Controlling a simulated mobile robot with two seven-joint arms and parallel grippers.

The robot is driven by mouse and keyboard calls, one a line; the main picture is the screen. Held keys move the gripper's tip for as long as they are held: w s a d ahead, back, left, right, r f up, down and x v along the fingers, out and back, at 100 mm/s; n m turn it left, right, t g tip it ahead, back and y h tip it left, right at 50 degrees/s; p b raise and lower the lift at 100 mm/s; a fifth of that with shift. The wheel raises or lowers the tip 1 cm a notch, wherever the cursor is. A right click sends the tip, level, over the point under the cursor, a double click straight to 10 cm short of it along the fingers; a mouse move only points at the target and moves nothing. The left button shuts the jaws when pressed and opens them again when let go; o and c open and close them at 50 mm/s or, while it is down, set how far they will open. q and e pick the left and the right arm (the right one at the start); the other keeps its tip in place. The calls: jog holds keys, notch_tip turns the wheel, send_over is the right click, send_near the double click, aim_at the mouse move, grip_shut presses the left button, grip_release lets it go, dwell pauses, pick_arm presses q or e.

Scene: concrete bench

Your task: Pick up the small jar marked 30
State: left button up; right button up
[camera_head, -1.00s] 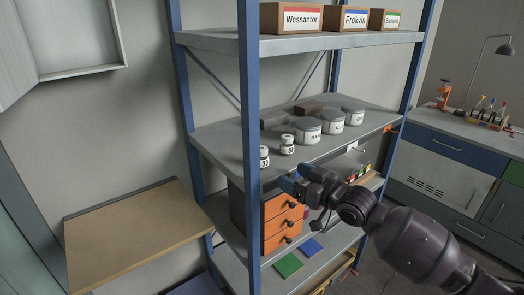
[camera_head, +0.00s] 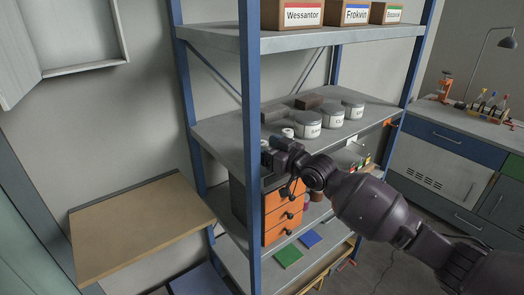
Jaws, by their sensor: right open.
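My right gripper (camera_head: 270,154) reaches in from the right at the front edge of the middle shelf (camera_head: 222,132), just right of the blue front post. It is open. One small white jar (camera_head: 288,132) shows only its top behind the gripper. A second small white jar (camera_head: 264,143) is mostly hidden between the post and the gripper, with only a bit of its top showing. Neither number can be read now, so I cannot tell which jar is marked 30. I cannot tell whether the fingers are around or touching a jar. My left gripper is out of view.
Three larger labelled jars (camera_head: 308,126) stand on the same shelf to the right, with dark brown blocks (camera_head: 309,102) behind. The blue post (camera_head: 250,110) stands close left of the gripper. Labelled boxes (camera_head: 291,14) are on the shelf above, and orange drawers (camera_head: 283,212) are below.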

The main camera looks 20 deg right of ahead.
jog(key=shift+x, duration=0.95)
jog(key=c, duration=1)
jog(key=shift+r, duration=0.1)
jog(key=shift+c, duration=0.2)
